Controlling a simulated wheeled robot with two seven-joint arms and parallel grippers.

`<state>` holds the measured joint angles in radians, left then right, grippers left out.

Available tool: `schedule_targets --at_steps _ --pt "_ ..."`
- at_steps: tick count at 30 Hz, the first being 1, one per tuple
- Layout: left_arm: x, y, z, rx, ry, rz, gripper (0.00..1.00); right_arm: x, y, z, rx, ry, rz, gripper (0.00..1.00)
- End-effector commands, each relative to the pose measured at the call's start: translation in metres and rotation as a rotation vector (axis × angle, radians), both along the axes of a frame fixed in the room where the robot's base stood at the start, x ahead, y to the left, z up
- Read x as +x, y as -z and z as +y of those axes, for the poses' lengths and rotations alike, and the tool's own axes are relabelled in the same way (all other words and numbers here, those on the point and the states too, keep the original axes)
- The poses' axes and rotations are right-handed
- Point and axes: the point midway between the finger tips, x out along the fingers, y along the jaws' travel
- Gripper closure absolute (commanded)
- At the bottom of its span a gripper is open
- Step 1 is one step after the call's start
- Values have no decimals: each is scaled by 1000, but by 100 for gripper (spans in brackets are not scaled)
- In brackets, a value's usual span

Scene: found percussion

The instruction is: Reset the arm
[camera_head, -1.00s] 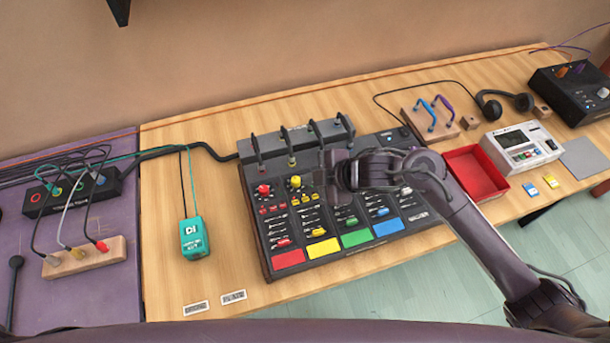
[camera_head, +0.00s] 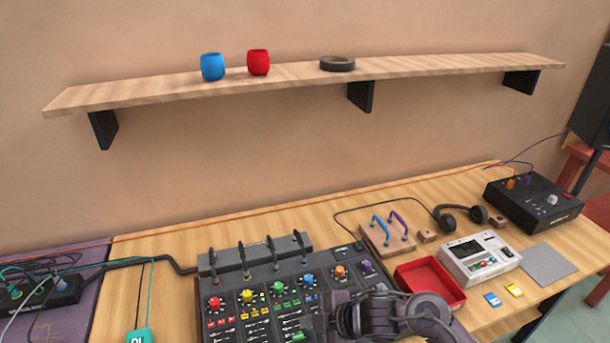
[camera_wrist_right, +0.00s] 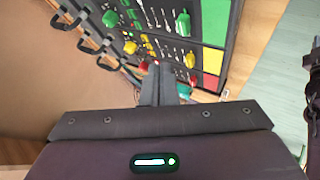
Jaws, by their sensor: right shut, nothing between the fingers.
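My right gripper (camera_head: 318,326) is at the bottom of the head view, over the lower right part of the mixer (camera_head: 272,296). In the right wrist view the gripper fingers (camera_wrist_right: 158,88) are together with nothing between them. The mixer shows behind them there, with its coloured knobs, a yellow pad and a red pad (camera_wrist_right: 211,82). The wrist hides part of the mixer in the head view. My left gripper is in neither view.
A wall shelf (camera_head: 440,71) holds a blue cup (camera_head: 212,67), a red cup (camera_head: 258,62) and a dark ring (camera_head: 337,63). A red tray (camera_head: 430,281), white device (camera_head: 480,256), headphones (camera_head: 460,215) and black box (camera_head: 533,203) stand on the right. Cables lie at left.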

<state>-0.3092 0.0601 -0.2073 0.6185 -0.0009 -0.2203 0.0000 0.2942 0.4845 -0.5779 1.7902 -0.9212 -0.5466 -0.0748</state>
Motion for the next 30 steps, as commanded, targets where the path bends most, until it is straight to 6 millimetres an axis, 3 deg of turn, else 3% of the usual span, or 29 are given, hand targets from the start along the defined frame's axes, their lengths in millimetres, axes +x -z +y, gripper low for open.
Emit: schedule_targets --at_steps 5,14,17,22,30 --pt "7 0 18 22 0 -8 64 -2 -5 3 21 86 -3 100" --pt "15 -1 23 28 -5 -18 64 -6 -20 -7 64 344 25 100" --pt "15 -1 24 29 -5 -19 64 -11 -25 -20 79 477 57 100" --pt "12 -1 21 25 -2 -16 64 -30 -30 -59 99 757 160 100" --pt "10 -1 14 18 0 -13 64 -83 -28 -127 93 1170 382 100"
